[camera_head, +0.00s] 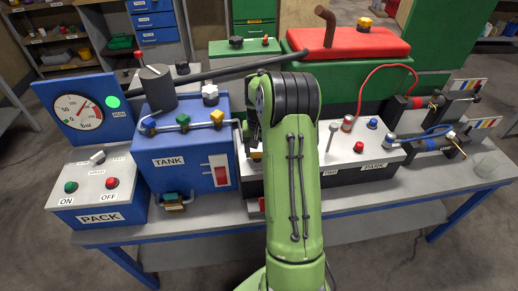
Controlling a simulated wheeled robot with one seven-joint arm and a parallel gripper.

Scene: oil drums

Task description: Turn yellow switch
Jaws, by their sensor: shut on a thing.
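My green arm rises through the middle of the view and bends over at a black joint. My gripper (254,138) points down behind the arm, mostly hidden, over the white-topped box right of the blue TANK box. A small yellow part, which looks like the yellow switch (256,155), shows at its tip. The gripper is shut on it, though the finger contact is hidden. Other yellow parts are a valve knob (217,117) on the TANK pipe and a knob (365,23) on the red cover at the back.
The blue TANK box (190,178) stands close left of my gripper. The PACK box (98,198) and gauge panel (80,108) are further left. A white panel (345,158) with a lever and buttons lies right of my arm.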

